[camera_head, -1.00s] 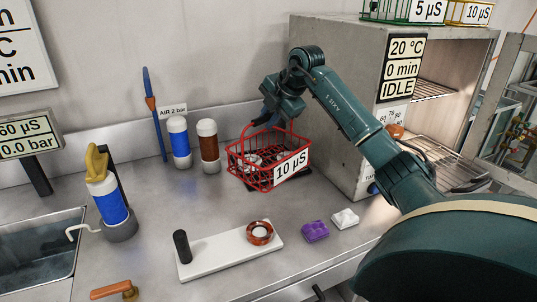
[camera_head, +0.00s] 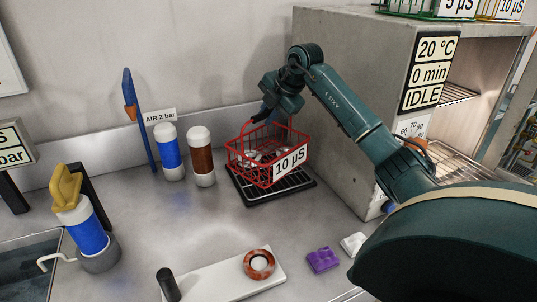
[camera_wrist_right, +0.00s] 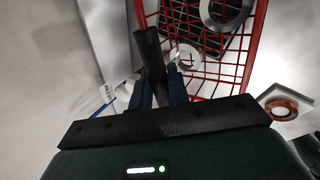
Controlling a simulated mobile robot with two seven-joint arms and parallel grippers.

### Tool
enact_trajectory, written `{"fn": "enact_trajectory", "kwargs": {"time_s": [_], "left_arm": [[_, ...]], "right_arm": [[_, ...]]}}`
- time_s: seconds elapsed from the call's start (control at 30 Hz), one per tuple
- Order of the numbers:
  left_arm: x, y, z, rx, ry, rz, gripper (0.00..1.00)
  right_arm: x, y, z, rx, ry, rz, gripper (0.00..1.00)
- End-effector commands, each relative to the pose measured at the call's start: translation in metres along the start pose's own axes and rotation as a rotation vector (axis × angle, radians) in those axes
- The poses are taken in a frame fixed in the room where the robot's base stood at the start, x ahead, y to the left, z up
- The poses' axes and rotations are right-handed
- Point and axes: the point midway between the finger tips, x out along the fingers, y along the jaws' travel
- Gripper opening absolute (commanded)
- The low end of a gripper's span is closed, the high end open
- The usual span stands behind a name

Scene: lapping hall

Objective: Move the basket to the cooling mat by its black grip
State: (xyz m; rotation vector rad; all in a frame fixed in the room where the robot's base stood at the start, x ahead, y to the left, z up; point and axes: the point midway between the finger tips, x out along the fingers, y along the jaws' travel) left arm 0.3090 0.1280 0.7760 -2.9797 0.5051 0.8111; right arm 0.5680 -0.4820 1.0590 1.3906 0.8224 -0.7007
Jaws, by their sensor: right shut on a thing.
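The red wire basket (camera_head: 240,158) with a "10 µS" label holds several metal rings. It is at the back of the bench, over a black gridded mat (camera_head: 300,188) whose front and right edges show beneath it. I cannot tell whether the basket touches the mat. My right gripper (camera_head: 268,112) is above the basket, shut on its black grip; in the right wrist view the dark grip (camera_wrist_right: 150,60) stands between the fingers (camera_wrist_right: 162,88). The mat also shows through the basket wires there (camera_wrist_right: 205,45). My left gripper is not in view.
A grey oven (camera_head: 350,110) marked "IDLE" stands close right of the basket. Blue (camera_head: 170,155) and brown (camera_head: 201,158) bottles stand left of it. In front lie a white plate (camera_head: 225,280), a purple block (camera_head: 322,260) and a white block (camera_head: 353,243). The bench between is clear.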

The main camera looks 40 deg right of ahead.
Motion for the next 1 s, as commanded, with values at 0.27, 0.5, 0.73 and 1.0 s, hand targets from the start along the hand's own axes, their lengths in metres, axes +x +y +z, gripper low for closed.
{"fn": "enact_trajectory", "kwargs": {"time_s": [0.27, 0.5, 0.73, 1.0], "left_arm": [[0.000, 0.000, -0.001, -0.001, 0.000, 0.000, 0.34], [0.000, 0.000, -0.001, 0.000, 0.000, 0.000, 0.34], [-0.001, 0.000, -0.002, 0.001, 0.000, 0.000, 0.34], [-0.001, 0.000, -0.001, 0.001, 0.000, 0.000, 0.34]], "right_arm": [[0.031, -0.020, 0.000, -0.001, 0.001, 0.009, 0.00], [0.044, -0.029, 0.000, 0.000, 0.000, 0.008, 0.00], [0.065, -0.043, 0.000, 0.000, 0.000, 0.009, 0.00], [0.069, -0.046, 0.000, 0.000, 0.001, 0.000, 0.24]]}}
